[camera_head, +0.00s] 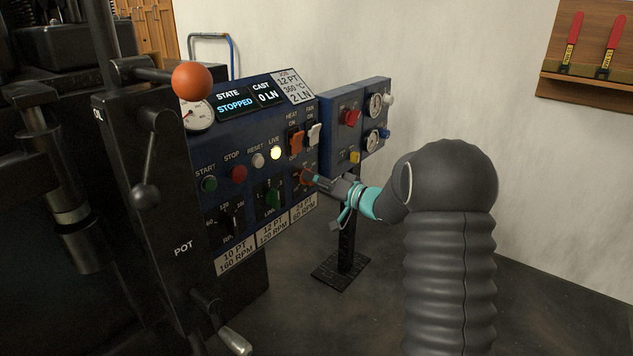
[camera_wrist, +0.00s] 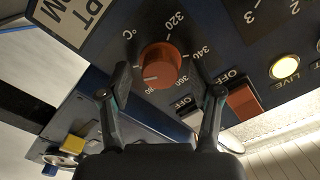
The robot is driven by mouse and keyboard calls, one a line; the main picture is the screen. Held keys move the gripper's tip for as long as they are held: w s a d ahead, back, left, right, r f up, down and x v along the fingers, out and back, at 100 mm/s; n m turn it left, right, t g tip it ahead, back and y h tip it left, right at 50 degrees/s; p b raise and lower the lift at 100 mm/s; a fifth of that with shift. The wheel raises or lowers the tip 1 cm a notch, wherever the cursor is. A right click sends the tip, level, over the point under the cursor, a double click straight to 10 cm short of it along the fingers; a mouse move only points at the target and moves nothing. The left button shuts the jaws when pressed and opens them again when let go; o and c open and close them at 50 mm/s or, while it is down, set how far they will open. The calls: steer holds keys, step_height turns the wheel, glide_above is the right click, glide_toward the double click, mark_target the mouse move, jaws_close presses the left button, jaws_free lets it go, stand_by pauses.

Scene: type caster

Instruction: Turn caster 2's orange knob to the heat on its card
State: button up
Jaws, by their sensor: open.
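The orange heat knob (camera_wrist: 160,65) sits on the blue control panel, with 320, 340 and 360 printed around it and a partly hidden label ending in 80. Its white mark appears to point toward that last label. My gripper (camera_wrist: 163,78) is open, its fingers on either side of the knob in the wrist view; I cannot tell whether they touch it. In the head view the knob (camera_head: 305,177) is partly covered by my gripper (camera_head: 316,180). The job card (camera_head: 293,86) at the panel's top right reads 12 PT, 360 °C, 2 LN.
The heat switch (camera_head: 296,141) and fan switch (camera_head: 314,134) are just above the knob. The LIVE lamp (camera_head: 275,153) glows; the display (camera_head: 236,102) reads STOPPED. A second blue box (camera_head: 338,105) with gauges stands behind.

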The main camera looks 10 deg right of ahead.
steer(key=c, duration=1.1)
steer(key=shift+c, duration=0.2)
steer(key=shift+n+b, duration=0.55)
steer(key=shift+n, duration=11.25)
steer(key=o, duration=1.1)
